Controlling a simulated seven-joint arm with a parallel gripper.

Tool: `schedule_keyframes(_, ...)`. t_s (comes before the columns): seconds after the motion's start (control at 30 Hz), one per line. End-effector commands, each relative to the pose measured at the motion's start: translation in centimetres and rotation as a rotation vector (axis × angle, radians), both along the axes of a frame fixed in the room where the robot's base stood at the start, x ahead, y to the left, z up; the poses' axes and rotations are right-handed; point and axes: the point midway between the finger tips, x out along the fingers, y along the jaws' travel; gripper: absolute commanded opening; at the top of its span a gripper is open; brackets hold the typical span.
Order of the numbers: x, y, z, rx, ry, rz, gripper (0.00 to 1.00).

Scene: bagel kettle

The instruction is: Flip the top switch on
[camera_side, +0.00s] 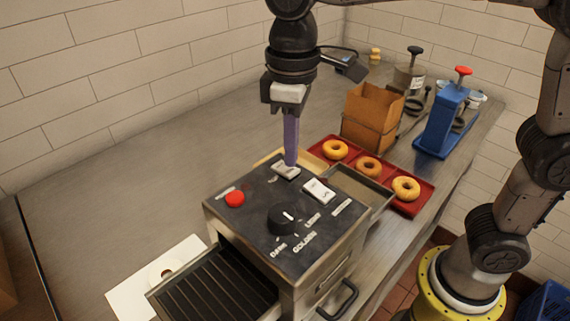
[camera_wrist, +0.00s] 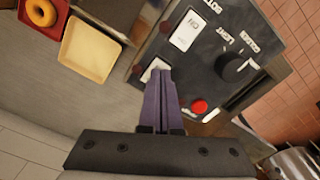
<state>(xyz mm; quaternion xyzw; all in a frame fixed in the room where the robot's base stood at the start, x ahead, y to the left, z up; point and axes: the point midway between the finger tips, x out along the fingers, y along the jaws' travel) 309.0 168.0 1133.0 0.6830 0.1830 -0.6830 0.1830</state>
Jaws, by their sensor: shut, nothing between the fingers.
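A toaster-like machine (camera_side: 262,215) has a dark top panel with two white rocker switches, a red button and a dial. My gripper (camera_side: 290,163) points down with its purple fingers together and empty. Its tips are at the rocker switch (camera_side: 283,173) nearer the wall, overlapping it in view; contact cannot be told for sure. In the wrist view my gripper (camera_wrist: 160,74) covers part of that switch (camera_wrist: 152,70), so its tilt is unclear. The other rocker switch (camera_wrist: 187,30), with lettering starting "BOTT" near it, is uncovered.
The red button (camera_side: 235,199) and black dial (camera_side: 282,219) sit close by on the panel. A red tray (camera_side: 330,141) with three bagels, a brown box (camera_side: 372,116) and a blue press (camera_side: 444,118) stand behind.

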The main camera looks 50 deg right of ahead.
Motion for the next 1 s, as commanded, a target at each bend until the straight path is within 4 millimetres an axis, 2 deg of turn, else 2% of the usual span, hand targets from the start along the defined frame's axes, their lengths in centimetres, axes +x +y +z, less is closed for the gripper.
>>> schedule_keyframes(1.0, 0.0, 0.0, -1.1, 0.000, 0.001, 0.000, 0.00)
